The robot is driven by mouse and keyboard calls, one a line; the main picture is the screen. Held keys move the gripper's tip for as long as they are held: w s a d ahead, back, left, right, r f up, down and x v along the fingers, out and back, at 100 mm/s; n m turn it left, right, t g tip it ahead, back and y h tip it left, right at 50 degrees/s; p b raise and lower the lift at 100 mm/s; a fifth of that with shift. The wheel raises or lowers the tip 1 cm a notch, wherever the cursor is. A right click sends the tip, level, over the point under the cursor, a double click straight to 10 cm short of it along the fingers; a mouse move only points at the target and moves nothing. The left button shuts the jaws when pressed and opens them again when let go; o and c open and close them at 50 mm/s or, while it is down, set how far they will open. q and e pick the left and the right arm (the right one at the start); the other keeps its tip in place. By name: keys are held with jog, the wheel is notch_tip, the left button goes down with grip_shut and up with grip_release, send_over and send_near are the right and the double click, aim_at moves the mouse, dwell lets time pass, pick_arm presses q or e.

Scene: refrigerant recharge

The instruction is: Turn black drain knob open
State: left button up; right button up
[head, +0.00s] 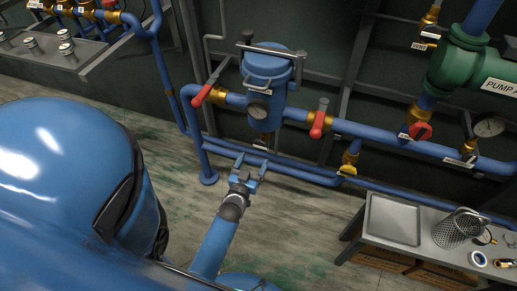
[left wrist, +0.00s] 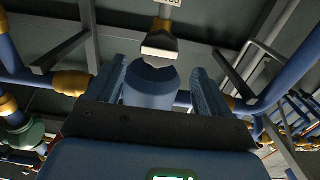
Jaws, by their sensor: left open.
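The blue filter vessel (head: 266,72) hangs on the pipework with a round gauge on its front. A small brass drain fitting (head: 264,137) with a white label sits under it. My left gripper (head: 252,164) is open and empty, below and in front of the fitting, its fingers pointing at the wall. My right gripper is out of view.
Red-handled valves (head: 205,93) and (head: 319,120) flank the vessel. Blue pipes (head: 290,163) run low along the wall. A bench (head: 428,235) with a tray and wire basket stands at right. The floor around my left gripper is clear.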

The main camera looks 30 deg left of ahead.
aim_at(260, 147)
pick_arm(q)
jog(key=b+x, duration=0.1)
jog(key=x, duration=0.4)
jog(key=shift+w+f+b, duration=0.1)
jog(key=shift+w+b, duration=0.3)
jog(key=shift+w, duration=0.1)
jog(key=shift+c, duration=0.6)
jog(key=c, duration=0.9)
jog(key=shift+r+n+p, duration=0.25)
jog(key=shift+n+p, duration=0.9)
jog(key=shift+n, duration=0.55)
jog(key=shift+f+n, duration=0.15)
jog(key=shift+n, duration=0.35)
